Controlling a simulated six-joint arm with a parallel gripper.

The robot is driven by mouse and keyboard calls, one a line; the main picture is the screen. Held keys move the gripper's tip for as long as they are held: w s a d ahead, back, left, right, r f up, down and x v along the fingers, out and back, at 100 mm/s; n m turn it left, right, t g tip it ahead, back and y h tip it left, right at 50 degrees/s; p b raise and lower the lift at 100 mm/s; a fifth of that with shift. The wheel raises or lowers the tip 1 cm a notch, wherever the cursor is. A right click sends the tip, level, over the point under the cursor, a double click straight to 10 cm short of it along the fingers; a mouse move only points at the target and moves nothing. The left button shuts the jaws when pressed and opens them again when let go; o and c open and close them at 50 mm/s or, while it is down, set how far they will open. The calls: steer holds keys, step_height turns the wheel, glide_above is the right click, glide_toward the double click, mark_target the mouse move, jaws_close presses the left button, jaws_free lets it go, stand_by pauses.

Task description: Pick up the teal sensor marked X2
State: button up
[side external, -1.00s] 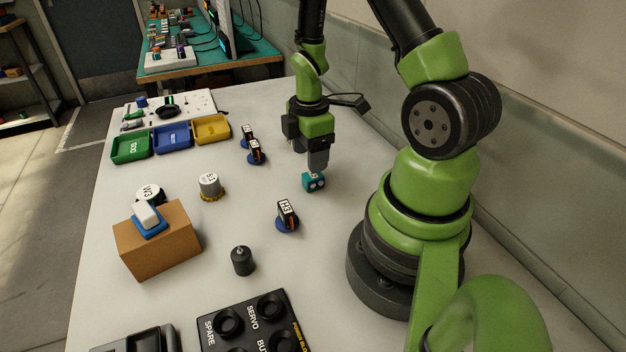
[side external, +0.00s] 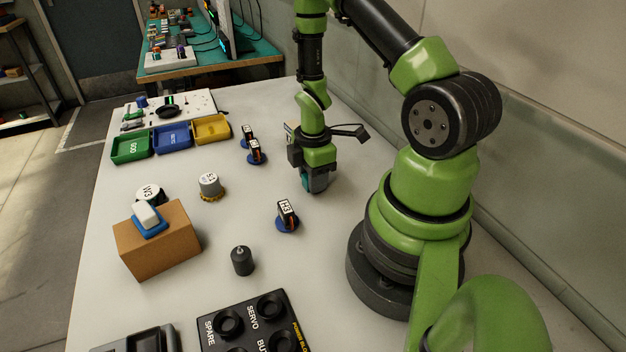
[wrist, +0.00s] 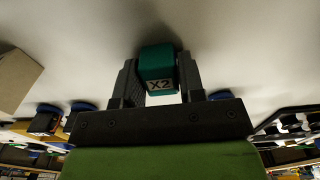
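The teal sensor marked X2 (wrist: 157,66) sits between the two fingers of my gripper (wrist: 157,78) in the wrist view, with its white X2 label facing the camera. One finger is on each side of it, close to its faces. I cannot tell whether they press on it or leave a small gap. In the side view my gripper (side external: 317,183) is low over the table and hides most of the sensor; a bit of teal shows at the fingers. I cannot tell whether the sensor touches the table.
A black part marked H3 (side external: 287,213) on a blue base stands in front of my gripper. Two similar parts (side external: 254,151) stand behind, to the left. Table around the gripper is clear.

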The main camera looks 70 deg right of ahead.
steer(key=c, duration=0.4)
steer(key=shift+c, duration=0.2)
